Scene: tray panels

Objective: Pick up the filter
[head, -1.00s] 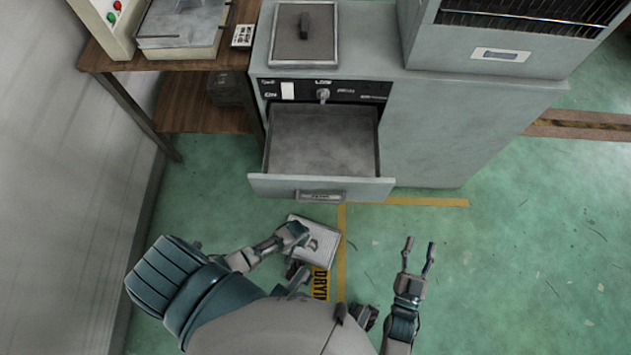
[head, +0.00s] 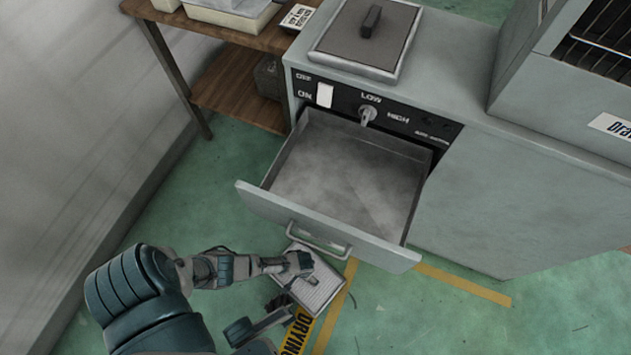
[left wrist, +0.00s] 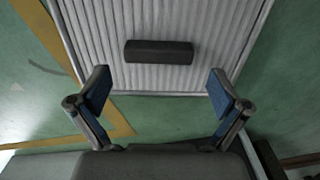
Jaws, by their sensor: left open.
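The filter is a pale pleated panel (head: 318,290) with a thin metal frame, low in front of the open drawer in the head view. Whether it lies on the floor or is held above it I cannot tell. In the left wrist view the filter (left wrist: 200,30) fills the top, with a dark bar handle (left wrist: 158,52) across it. My left gripper (left wrist: 159,88) is open, its two fingers apart on either side below the handle, not closed on it. In the head view my left gripper (head: 303,264) covers part of the filter.
The open, empty drawer (head: 345,180) juts out from the grey cabinet (head: 540,170), above and beyond the filter. A lidded panel (head: 366,38) sits on the cabinet top. A wooden shelf table (head: 225,95) stands at the left. Yellow floor lines (head: 465,284) run nearby; green floor is free at right.

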